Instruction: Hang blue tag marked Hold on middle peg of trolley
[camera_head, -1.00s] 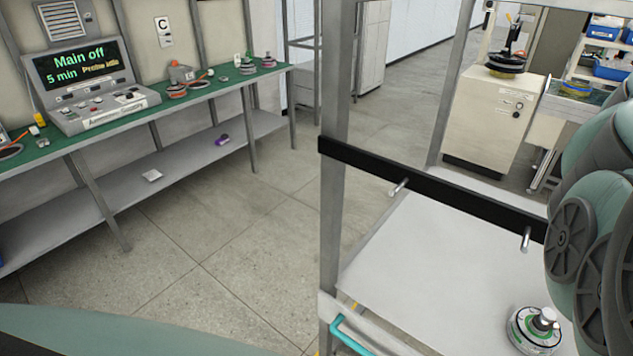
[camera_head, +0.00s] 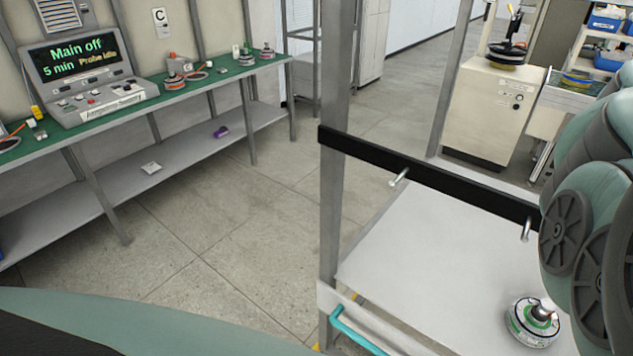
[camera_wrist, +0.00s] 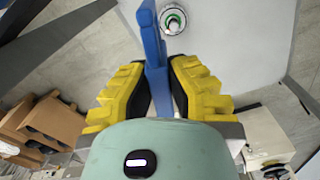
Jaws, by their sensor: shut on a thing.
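In the wrist view my gripper (camera_wrist: 160,90) has its yellow-and-black fingers shut on a flat blue tag (camera_wrist: 153,40), seen nearly edge-on; its lettering cannot be read. The trolley has a black crossbar (camera_head: 455,182) with two metal pegs in the head view, a left peg (camera_head: 399,178) and a right peg (camera_head: 526,229). Both show bare. My own arm covers the bar's right end, and any further peg there is hidden. The gripper and tag do not show in the head view.
A hub motor (camera_head: 533,321) sits on the trolley's white shelf (camera_head: 420,250), below the bar; it also shows beyond the tag in the wrist view (camera_wrist: 172,20). The trolley's grey upright (camera_head: 333,220) stands left of the bar. A green-topped bench (camera_head: 185,102) is at the left.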

